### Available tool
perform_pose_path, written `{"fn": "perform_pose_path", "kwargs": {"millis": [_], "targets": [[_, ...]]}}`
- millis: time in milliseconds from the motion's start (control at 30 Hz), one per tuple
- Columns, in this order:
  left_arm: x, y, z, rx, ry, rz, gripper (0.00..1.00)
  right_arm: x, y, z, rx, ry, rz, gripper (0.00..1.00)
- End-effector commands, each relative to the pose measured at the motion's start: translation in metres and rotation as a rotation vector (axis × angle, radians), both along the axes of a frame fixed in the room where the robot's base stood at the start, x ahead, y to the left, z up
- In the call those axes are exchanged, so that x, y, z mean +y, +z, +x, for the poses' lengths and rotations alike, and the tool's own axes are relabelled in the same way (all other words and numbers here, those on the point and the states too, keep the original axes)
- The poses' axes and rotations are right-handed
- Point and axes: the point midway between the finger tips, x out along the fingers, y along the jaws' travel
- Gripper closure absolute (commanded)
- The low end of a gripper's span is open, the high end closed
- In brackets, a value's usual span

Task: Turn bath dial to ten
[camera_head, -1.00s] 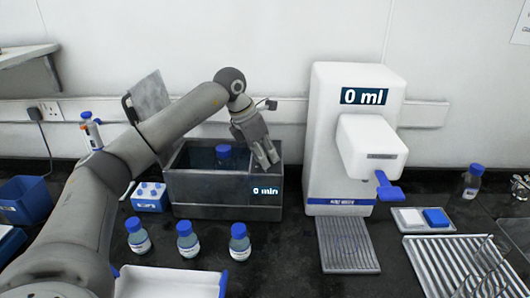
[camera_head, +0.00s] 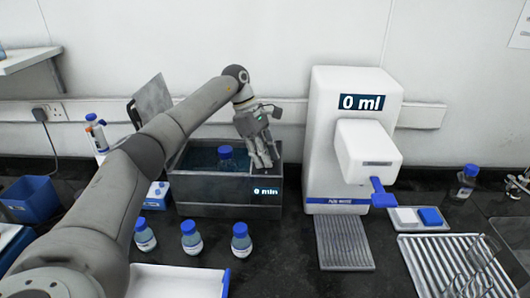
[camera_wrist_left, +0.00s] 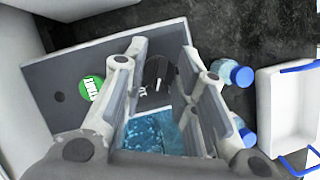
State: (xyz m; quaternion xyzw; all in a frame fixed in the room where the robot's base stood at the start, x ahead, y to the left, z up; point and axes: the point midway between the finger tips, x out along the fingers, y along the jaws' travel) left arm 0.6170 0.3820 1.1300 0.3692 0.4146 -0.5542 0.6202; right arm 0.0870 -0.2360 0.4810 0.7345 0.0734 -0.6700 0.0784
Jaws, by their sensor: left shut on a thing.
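The grey water bath (camera_head: 208,190) stands left of centre in the head view, with water and a blue-capped bottle (camera_head: 226,157) inside. Its front display (camera_head: 266,191) reads "0 min". My left gripper (camera_head: 268,162) points down at the bath's right end. In the left wrist view its fingers (camera_wrist_left: 161,72) straddle the dark dial (camera_wrist_left: 156,80) on the grey panel, shut on it; the fingers partly hide the dial. A green round button (camera_wrist_left: 92,89) lies left of the fingers. The dial is hidden in the head view. My right gripper is not in view.
Several blue-capped bottles (camera_head: 191,238) stand before the bath, behind a white tray (camera_head: 180,281). A white dispenser (camera_head: 325,130) reading "0 ml" stands to the right. A small blue rack (camera_head: 157,195) is beside the bath's left side. The counter between bath and dispenser is clear.

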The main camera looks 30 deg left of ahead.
Motion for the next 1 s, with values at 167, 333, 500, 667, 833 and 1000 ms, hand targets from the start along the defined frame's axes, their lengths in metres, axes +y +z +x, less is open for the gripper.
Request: {"fn": "perform_pose_path", "kwargs": {"millis": [167,333,500,667,833,1000], "targets": [[-0.0006,0.0025,0.0021,-0.002,-0.151,0.000,0.97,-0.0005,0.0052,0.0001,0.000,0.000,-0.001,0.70],[-0.0002,0.0022,0.0024,-0.003,-0.271,0.000,0.97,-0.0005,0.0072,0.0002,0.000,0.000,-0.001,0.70],[-0.0002,0.0015,0.0027,-0.003,-0.357,0.001,0.97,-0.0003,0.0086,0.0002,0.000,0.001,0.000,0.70],[-0.0001,0.0015,0.0028,-0.004,-0.408,0.002,0.97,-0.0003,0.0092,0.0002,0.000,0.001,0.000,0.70],[0.0003,0.0009,0.0029,-0.004,-0.432,0.002,0.97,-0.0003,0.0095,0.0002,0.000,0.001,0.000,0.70],[0.0002,0.0007,0.0029,-0.004,-0.437,0.003,0.97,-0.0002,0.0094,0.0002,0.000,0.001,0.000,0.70]]}}
